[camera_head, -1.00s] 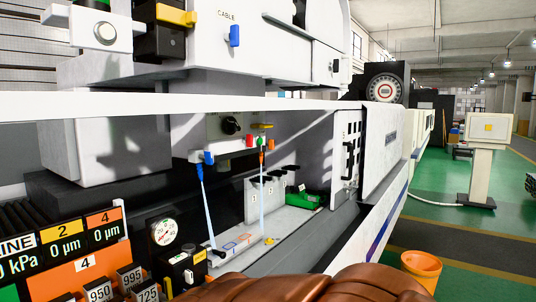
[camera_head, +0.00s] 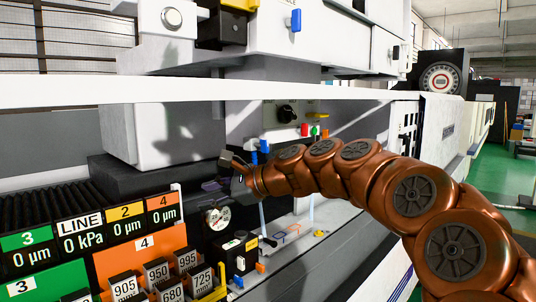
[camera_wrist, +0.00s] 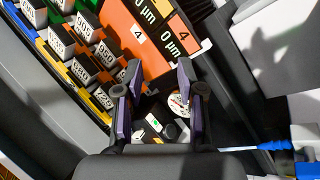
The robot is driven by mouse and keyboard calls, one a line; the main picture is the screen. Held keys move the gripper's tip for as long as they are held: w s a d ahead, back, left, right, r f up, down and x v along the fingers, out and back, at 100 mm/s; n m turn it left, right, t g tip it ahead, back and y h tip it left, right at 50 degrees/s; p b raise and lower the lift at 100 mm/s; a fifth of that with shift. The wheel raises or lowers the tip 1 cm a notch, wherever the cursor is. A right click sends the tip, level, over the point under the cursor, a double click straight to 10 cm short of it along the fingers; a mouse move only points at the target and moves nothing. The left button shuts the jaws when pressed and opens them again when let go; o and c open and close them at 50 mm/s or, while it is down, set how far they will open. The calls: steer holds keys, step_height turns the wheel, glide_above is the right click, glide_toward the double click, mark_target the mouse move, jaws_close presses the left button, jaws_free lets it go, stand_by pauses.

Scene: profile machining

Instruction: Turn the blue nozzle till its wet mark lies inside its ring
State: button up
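The blue nozzle (camera_head: 264,146) hangs under the machine head, just behind my gripper in the head view. It also shows at the right of the wrist view (camera_wrist: 274,145). A thin pale jet (camera_head: 263,216) runs down from it to the bed, where a dark spot (camera_head: 269,242) lies. A blue ring outline (camera_head: 280,235) is drawn just right of that spot, which appears outside it. My gripper (camera_wrist: 158,76) is open, its two fingers apart with nothing between them. In the head view my gripper (camera_head: 218,178) is left of the nozzle, not visibly touching it.
An orange outline (camera_head: 293,229) and a second jet (camera_head: 311,207) lie further right. A gauge (camera_head: 216,216) and black box (camera_head: 240,256) stand below my gripper. Numbered blocks (camera_head: 157,271) and display panels (camera_head: 83,232) are at lower left. A white rail (camera_head: 250,90) crosses above.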

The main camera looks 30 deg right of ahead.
steer(key=w+d+r+m+t+h, duration=0.1)
steer(key=w+d+r+m+t, duration=0.15)
steer(key=d, duration=0.45)
steer(key=w+d+r+m+t+h, duration=0.1)
steer(key=d+r+m, duration=0.25)
steer(key=d, duration=0.25)
steer(key=m+t+h, duration=0.2)
steer(key=m+t, duration=0.1)
steer(key=m, duration=0.3)
glide_toward(267, 143)
steer(key=d+x, duration=0.1)
steer(key=x, duration=0.1)
steer(key=shift+a+p+x, duration=0.2)
steer(key=shift+p+x, duration=0.15)
steer(key=shift+x, duration=1.65)
steer(key=shift+a+p+x, duration=0.2)
steer(key=shift+p+x, duration=0.1)
steer(key=shift+x, duration=1.7)
steer(key=shift+s+n, duration=0.1)
steer(key=shift+n, duration=0.2)
steer(key=shift+c, duration=0.3)
jaws_close()
